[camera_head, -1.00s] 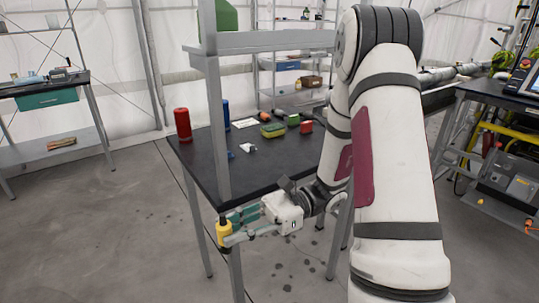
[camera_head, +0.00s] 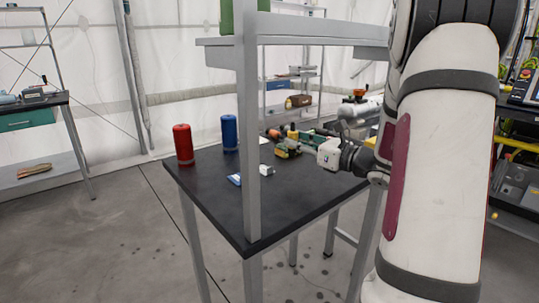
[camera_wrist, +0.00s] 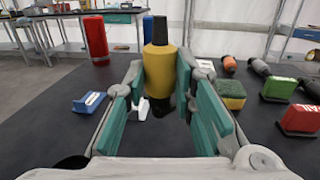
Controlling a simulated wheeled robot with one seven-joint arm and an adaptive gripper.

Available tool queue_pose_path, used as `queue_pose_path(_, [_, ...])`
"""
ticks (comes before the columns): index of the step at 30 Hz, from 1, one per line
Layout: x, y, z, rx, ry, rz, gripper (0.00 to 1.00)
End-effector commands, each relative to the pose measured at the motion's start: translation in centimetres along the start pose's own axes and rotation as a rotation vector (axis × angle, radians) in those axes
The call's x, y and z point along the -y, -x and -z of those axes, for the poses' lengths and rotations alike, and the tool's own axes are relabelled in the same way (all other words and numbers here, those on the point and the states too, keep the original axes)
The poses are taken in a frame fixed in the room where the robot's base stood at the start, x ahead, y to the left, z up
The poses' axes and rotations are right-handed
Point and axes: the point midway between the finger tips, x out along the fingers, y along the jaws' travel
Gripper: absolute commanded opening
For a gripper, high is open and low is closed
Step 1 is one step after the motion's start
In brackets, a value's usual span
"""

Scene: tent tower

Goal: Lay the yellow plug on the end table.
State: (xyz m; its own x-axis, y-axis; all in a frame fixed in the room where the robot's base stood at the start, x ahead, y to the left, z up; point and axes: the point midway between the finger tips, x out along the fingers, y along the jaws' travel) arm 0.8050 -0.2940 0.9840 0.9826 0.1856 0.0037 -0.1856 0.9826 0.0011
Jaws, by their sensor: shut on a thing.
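The yellow plug (camera_wrist: 159,72), with a dark top and dark lower end, stands upright between the teal pads of my gripper (camera_wrist: 163,92). My gripper is shut on it. In the head view the plug (camera_head: 292,132) shows small at the tip of my gripper (camera_head: 297,139), over the far right part of a black-topped table (camera_head: 210,200). I take this table to be the end table. I cannot tell whether the plug's lower end touches the table top.
A red cylinder (camera_head: 183,144) and a blue cylinder (camera_head: 230,133) stand at the back left. A sponge (camera_wrist: 231,94), green box (camera_wrist: 278,89) and red box (camera_wrist: 300,120) lie right. A grey post (camera_head: 250,150) and shelf (camera_head: 310,34) rise over the table. The front left is clear.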

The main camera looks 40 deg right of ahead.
Motion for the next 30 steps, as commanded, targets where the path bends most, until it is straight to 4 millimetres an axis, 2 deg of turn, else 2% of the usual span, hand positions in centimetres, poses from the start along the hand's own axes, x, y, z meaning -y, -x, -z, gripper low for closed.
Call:
queue_pose_path(9, [1.0,-7.5,0.9,0.001,-0.001,-0.007,0.00])
queue_pose_path(15, [1.7,-11.7,1.3,0.000,0.000,-0.007,0.00])
queue_pose_path(26, [2.2,-14.6,1.4,0.001,0.001,-0.007,0.00])
queue_pose_path(30, [2.3,-14.8,3.7,-0.003,-0.003,-0.004,0.00])
